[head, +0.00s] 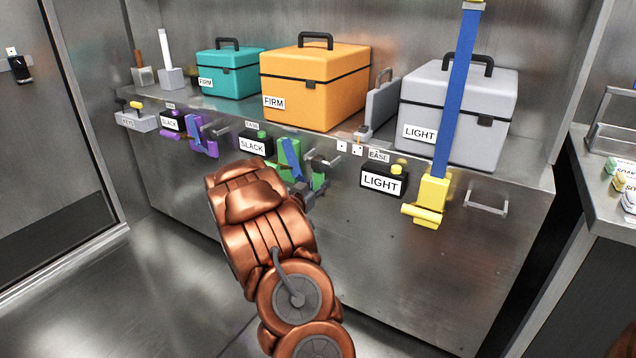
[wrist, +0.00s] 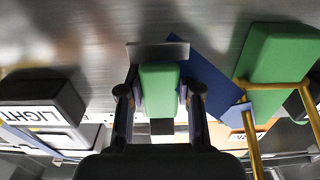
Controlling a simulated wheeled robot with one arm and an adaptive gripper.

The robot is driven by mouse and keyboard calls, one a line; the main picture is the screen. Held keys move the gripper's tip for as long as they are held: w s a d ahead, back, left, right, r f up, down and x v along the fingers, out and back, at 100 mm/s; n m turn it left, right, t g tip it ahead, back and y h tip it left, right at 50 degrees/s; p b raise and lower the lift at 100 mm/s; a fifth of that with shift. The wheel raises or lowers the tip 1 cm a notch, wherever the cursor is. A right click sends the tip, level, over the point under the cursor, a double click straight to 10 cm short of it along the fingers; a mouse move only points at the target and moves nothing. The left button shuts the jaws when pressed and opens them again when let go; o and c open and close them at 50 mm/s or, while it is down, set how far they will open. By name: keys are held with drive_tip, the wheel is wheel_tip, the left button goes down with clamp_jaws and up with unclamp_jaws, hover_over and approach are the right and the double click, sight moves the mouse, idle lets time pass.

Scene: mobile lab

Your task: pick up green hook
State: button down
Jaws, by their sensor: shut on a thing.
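The green hook is at the front of the metal counter in the head view. A green body (head: 289,156) with a blue strap piece shows there, partly hidden by my arm. My gripper (head: 316,188) is at its lower right side. In the wrist view, my gripper (wrist: 158,98) is shut on a small green block (wrist: 158,78), with one finger on each side of it. A larger green block (wrist: 280,55) and a blue strap (wrist: 212,78) are to its right. I cannot tell whether the two green blocks are joined.
A yellow buckle (head: 433,192) on a blue strap (head: 459,90) hangs at the right, and a purple one (head: 205,146) at the left. A black LIGHT box (head: 384,182) and a metal handle (head: 487,206) stick out from the front. Cases (head: 316,88) stand on the counter.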

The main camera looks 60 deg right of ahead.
drive_tip(key=shift+r+p, duration=0.3)
drive_tip(key=shift+r, duration=0.25)
drive_tip(key=shift+a+r, duration=0.2)
drive_tip(key=shift+r, duration=0.15)
drive_tip(key=a+p, duration=0.3)
drive_tip(key=a, duration=1.4)
drive_tip(key=shift+s+a+f, duration=0.15)
drive_tip(key=shift+s+a, duration=0.15)
drive_tip(key=shift+s, duration=0.1)
drive_tip(key=shift+w, duration=0.1)
